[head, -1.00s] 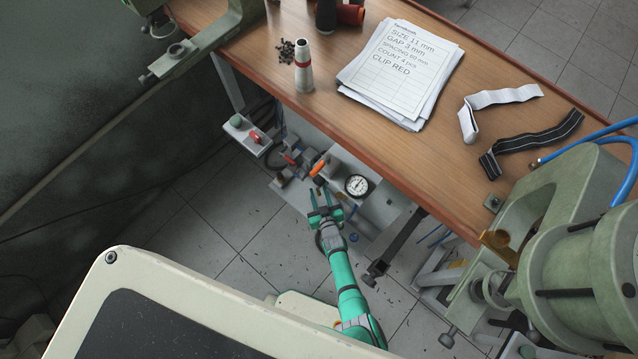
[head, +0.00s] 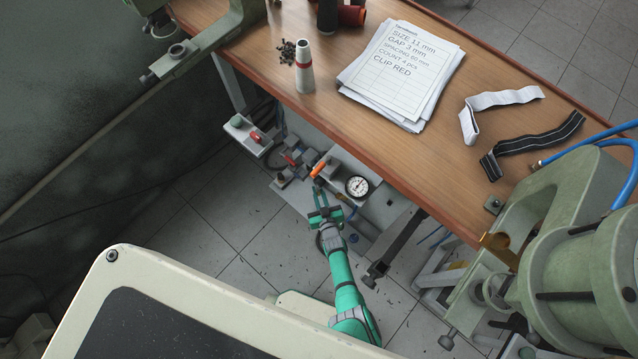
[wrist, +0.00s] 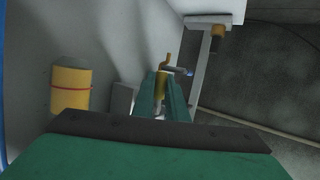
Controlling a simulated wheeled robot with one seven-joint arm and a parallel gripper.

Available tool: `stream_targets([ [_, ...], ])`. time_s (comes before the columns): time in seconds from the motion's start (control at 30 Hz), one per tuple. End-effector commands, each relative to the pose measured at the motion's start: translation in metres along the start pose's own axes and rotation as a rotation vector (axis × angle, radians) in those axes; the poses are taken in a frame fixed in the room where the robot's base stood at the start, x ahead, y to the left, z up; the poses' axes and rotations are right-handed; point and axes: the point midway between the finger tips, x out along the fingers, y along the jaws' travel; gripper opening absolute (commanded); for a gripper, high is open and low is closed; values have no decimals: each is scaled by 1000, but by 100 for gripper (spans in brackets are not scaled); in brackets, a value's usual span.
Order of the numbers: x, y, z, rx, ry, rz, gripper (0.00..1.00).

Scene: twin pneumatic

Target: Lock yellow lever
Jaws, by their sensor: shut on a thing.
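The yellow lever (wrist: 161,82) shows in the wrist view between the fingers of my gripper (wrist: 163,101). Its upper end bends and stands out above the fingertips; its lower part is hidden by them. The fingers are drawn together on it. In the head view my gripper (head: 318,191) is under the table edge, at the pneumatic unit, just left of the round gauge. I cannot make out the yellow lever there.
An orange handle (head: 319,168) and the pressure gauge (head: 357,186) are close to my gripper. The wooden table (head: 270,65) overhangs the unit. A yellow cylinder (wrist: 70,90) is left in the wrist view.

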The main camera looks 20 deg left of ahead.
Motion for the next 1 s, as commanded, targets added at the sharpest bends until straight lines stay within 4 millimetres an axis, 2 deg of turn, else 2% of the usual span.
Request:
stream_targets([
  [0.3, 3, 1, -2, 51, 78, -7, 0],
  [0.73, 2, 1, -2, 61, 91, -11, 0],
  [0.77, 2, 1, -2, 61, 91, -11, 15],
  [0.83, 2, 1, -2, 61, 90, -11, 31],
  [1.0, 2, 0, -2, 60, 89, -12, 31],
])
